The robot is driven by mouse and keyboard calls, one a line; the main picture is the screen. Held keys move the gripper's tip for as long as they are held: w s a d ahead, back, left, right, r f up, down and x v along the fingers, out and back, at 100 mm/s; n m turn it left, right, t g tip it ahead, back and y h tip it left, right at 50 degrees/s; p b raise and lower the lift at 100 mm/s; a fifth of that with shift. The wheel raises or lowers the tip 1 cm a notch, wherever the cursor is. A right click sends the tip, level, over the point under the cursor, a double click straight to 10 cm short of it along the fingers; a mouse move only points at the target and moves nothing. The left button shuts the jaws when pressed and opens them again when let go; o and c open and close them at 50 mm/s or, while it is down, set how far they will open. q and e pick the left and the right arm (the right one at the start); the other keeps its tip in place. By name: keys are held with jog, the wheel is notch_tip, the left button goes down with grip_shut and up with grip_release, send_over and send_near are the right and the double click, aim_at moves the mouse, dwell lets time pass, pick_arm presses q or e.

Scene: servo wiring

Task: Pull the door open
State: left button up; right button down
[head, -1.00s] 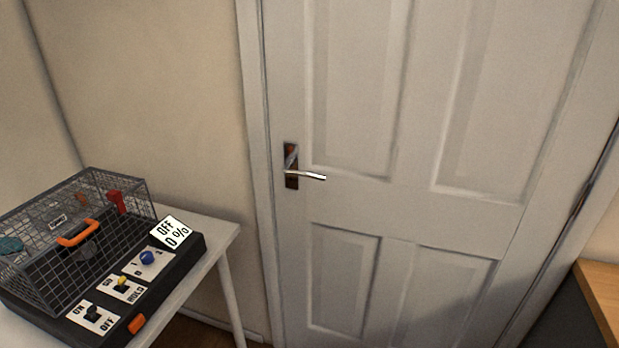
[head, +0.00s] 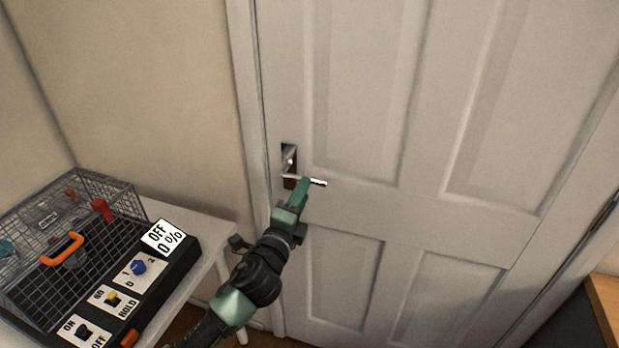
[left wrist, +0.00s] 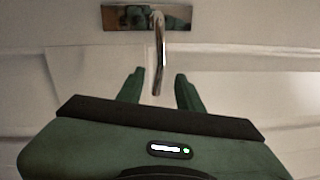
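The white panelled door (head: 345,205) is closed in its frame in the head view. Its silver lever handle (head: 318,183) sticks out to the right from a dark metal plate (head: 289,160) near the door's left edge. My left gripper (head: 304,184) is at the handle and covers part of the lever. In the left wrist view the lever (left wrist: 158,60) reaches between the two green fingers (left wrist: 158,82), which stand apart with a gap on each side of it. My right gripper is not in view.
A white table (head: 205,262) stands left of the door, close to my left arm. On it is a wire cage (head: 75,215) on a black base with switches and a sign reading OFF 0 %. A wooden-topped unit (head: 604,300) is at the lower right.

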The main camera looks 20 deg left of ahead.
pick_arm(q)
jog(key=w, duration=0.5)
jog(key=shift+w+d+r+p, duration=0.15)
jog(key=shift+w+r+p, duration=0.05)
jog(key=shift+w+p, duration=0.15)
grip_shut()
dwell(1.1)
